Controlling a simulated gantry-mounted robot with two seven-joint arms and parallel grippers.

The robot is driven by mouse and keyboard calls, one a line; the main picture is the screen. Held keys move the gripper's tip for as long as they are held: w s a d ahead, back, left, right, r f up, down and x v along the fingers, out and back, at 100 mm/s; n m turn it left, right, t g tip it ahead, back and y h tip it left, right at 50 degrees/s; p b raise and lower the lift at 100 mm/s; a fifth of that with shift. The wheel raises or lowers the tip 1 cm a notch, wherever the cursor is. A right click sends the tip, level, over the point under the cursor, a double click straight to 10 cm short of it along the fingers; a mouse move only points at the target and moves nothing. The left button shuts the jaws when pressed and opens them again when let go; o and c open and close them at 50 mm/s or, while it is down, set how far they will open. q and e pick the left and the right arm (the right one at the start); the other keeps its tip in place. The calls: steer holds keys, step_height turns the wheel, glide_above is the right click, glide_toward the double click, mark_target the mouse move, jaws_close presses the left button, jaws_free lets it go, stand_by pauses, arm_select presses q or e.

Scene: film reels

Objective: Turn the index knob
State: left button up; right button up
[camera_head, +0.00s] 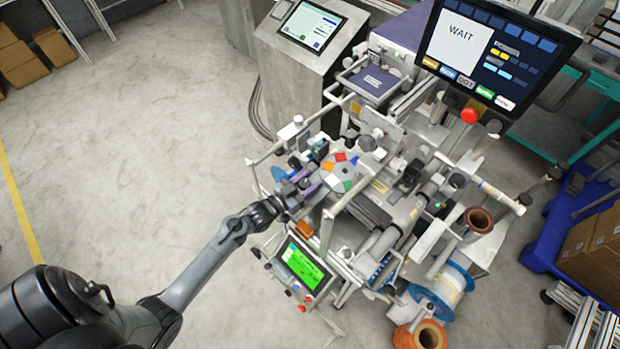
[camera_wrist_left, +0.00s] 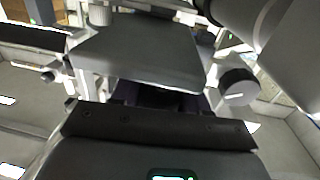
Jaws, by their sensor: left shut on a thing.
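My left gripper (camera_head: 300,190) reaches in from the lower left to the left side of the machine, just left of a disc with coloured segments (camera_head: 340,172). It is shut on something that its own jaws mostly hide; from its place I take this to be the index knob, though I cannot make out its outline. In the left wrist view a purple part (camera_wrist_left: 150,94) shows dark and narrow between the near dark jaw piece and a grey plate (camera_wrist_left: 140,60). My right gripper is not in view.
A large screen reading WAIT (camera_head: 490,50) stands above the machine, with a red button (camera_head: 469,116) below it. A small green screen (camera_head: 302,262) is below the gripper. Spools (camera_head: 440,287) sit at the lower right.

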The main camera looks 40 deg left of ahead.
arm_select(q)
steer(key=shift+n+y, duration=0.3)
steer(key=shift+y, duration=0.1)
steer(key=o, duration=1)
steer(key=shift+c, duration=0.2)
steer(key=s+a, duration=0.1)
steer(key=s, duration=0.9)
steer(key=shift+s+a, duration=0.3)
steer(key=shift+s, duration=0.05)
